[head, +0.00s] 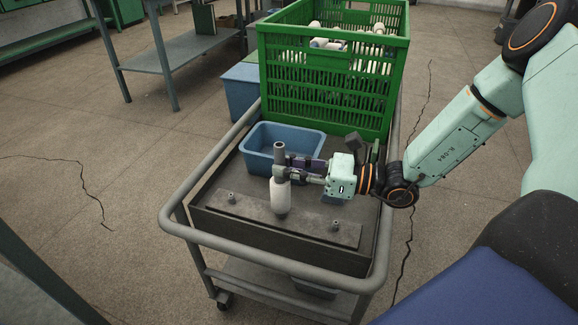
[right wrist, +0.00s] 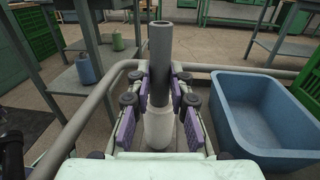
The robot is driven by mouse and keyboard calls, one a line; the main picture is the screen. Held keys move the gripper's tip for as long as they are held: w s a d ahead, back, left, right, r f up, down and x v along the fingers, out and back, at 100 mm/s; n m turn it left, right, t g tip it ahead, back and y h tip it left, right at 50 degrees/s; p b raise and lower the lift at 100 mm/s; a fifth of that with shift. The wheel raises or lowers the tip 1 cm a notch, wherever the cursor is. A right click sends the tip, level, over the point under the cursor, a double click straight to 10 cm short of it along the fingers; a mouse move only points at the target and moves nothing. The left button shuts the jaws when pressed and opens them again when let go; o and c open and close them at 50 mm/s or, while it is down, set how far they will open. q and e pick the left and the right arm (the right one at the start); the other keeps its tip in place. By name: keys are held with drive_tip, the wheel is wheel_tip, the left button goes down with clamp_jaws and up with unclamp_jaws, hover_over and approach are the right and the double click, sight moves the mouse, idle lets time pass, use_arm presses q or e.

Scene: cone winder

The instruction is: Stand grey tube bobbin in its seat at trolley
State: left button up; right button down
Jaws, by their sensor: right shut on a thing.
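The grey tube bobbin (head: 280,196), with white yarn wound on its lower part, is upright over the middle of the seat board (head: 255,218) at the trolley's near end. Its lower end is at or just above the board; I cannot tell whether it touches. The middle seat is hidden behind it. My right gripper (head: 284,174) is shut on the grey tube above the yarn, reaching in from the right. In the right wrist view the tube (right wrist: 161,62) rises between the purple-padded fingers (right wrist: 160,95). My left gripper is not in view.
Short pegs stand left (head: 231,197) and right (head: 335,226) on the board. A blue bin (head: 262,137) sits just behind the bobbin. A tall green crate (head: 325,95) of bobbins stands farther back. The trolley's tubular rail (head: 270,249) runs round the front.

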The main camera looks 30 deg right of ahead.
drive_tip(key=shift+f+b, duration=0.4)
drive_tip(key=shift+b, duration=0.05)
drive_tip(key=c, duration=1.1)
unclamp_jaws()
drive_tip(key=shift+c, duration=0.2)
wheel_tip(320, 180, up, 8)
drive_tip(key=shift+f, duration=0.2)
drive_tip(key=shift+r, duration=1.2)
